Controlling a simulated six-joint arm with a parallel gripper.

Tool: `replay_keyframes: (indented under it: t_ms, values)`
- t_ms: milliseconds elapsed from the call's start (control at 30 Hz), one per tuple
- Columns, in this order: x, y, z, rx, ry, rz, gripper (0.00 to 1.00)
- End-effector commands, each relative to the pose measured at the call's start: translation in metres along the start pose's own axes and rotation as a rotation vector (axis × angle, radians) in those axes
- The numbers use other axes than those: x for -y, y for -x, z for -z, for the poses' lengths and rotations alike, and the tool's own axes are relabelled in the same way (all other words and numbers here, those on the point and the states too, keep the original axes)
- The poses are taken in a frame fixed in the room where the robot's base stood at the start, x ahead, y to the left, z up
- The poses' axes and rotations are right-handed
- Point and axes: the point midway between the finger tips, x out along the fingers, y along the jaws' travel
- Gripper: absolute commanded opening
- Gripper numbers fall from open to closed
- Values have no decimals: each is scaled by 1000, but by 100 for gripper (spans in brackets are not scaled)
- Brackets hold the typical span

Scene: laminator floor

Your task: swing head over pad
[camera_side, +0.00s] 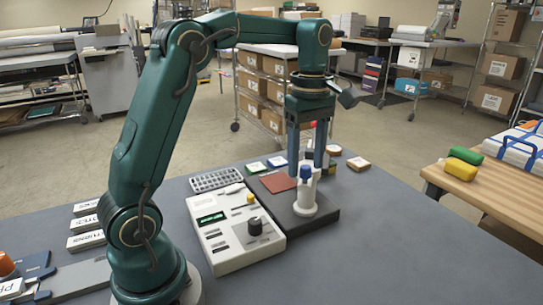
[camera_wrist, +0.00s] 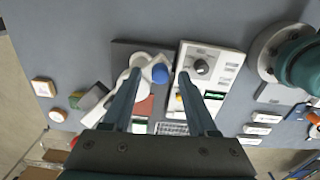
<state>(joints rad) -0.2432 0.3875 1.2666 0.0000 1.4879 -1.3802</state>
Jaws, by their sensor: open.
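A dark base plate (camera_side: 326,222) on the grey table carries a reddish-brown pad (camera_side: 278,182) and a white upright post (camera_side: 303,206). A blue knob (camera_side: 306,172) tops the white part. In the wrist view a white arm-like head (camera_wrist: 101,108) reaches from the post down and left, beside the pad (camera_wrist: 146,107) and not over it. My gripper (camera_side: 306,171) is open and points down at the blue knob. In the wrist view the knob (camera_wrist: 160,73) shows between the fingertips (camera_wrist: 158,75). Contact cannot be told. The fingers hide part of the head and pad.
A white control box (camera_side: 240,232) with a dark knob and display stands close left of the plate. A grey grid tray (camera_side: 216,180) and small blocks (camera_side: 359,163) lie behind. White labelled boxes (camera_side: 86,225) are at the left. The table's front right is clear.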

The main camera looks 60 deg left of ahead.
Motion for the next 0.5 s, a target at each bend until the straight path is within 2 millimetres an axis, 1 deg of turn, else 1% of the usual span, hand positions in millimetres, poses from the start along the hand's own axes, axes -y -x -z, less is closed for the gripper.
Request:
replay_keyframes:
  t_ms: [333,367,400,467,500]
  values:
    - [0,-3,0,0,0,-1,59]
    - [0,-3,0,0,0,-1,47]
    - [0,-3,0,0,0,-1,32]
    - [0,-3,0,0,0,-1,9]
    - [0,-3,0,0,0,-1,0]
